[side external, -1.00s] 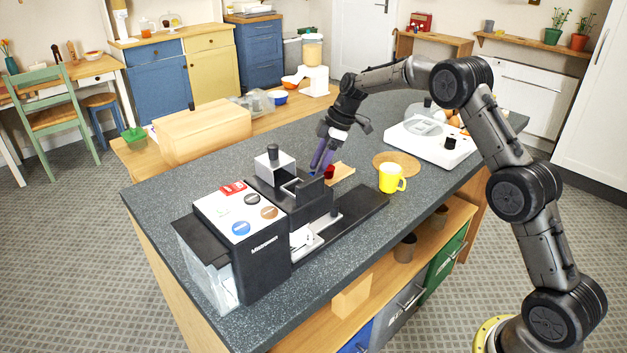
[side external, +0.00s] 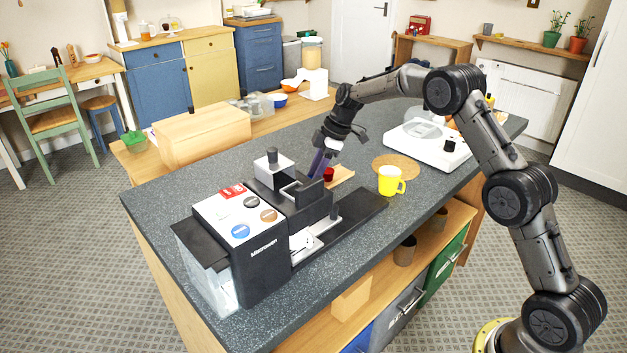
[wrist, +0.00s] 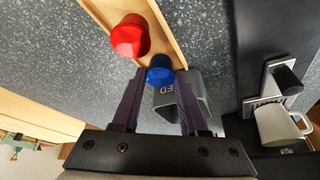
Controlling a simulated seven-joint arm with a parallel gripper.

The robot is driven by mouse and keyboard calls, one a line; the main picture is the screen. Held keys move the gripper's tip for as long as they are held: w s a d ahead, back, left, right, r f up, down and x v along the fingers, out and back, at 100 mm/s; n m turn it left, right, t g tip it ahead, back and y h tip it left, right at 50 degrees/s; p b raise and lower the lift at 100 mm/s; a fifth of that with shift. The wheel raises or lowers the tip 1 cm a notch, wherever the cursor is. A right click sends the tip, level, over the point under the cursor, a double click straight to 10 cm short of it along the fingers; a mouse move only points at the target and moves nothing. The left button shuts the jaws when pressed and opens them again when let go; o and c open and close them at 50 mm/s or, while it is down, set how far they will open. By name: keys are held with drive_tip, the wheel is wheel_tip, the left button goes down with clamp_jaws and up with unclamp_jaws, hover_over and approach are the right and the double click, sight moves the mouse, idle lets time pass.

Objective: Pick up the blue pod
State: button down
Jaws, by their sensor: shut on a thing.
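The blue pod (wrist: 160,74) sits between my fingertips at the end of the wooden board (wrist: 168,30) in the wrist view. My gripper (wrist: 160,80) is shut on it, one purple finger on each side. In the side external view my gripper (side external: 320,170) points down behind the coffee machine (side external: 262,252), and the pod is hidden there. I cannot tell whether the pod is clear of the board. A red pod (wrist: 129,37) stands on the board close by, and it also shows in the side view (side external: 329,174).
A yellow mug (side external: 389,181) stands right of the board, near a round cork mat (side external: 396,162). A white appliance (side external: 428,142) is at the far right of the counter. The machine's dark body stands close to my fingers; the counter's left rear is clear.

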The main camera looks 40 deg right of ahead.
drive_tip(key=shift+r, duration=0.1)
drive_tip(key=shift+r, duration=0.55)
wheel_tip(320, 180, up, 2)
drive_tip(key=shift+r, duration=0.1)
drive_tip(key=s+a+r, duration=0.2)
drive_tip(key=s+r, duration=0.8)
drive_tip(key=s, duration=0.4)
drive_tip(key=a+r, duration=1)
drive_tip(key=a, duration=0.5)
drive_tip(key=shift+s+a+r, duration=0.2)
drive_tip(key=shift+s, duration=0.25)
drive_tip(key=shift+w+a, duration=0.2)
drive_tip(key=shift+a, duration=0.05)
